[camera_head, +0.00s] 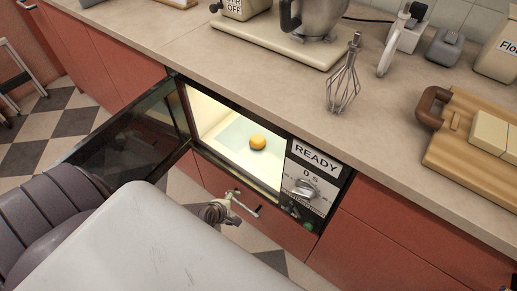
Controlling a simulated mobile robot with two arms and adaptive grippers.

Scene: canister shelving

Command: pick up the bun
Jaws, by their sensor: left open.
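The bun (258,142) is a small round golden-orange piece inside the lit oven (221,122) built in below the counter. It rests on the pale oven floor, right of the middle. The oven's dark glass door (135,140) stands open to the left. My left gripper (227,204) is below and in front of the oven opening, near a drawer handle. It is open, small in view, partly hidden by the large pale shape in front, and apart from the bun. My right gripper is not in view.
The oven's control panel (311,175) reads READY and 0 S, right of the opening. The counter (225,60) above holds a mixer (320,18), a whisk (343,80) and a wooden board (455,150). Red cabinet fronts (390,240) flank the oven. A drawer handle (245,204) sticks out below it.

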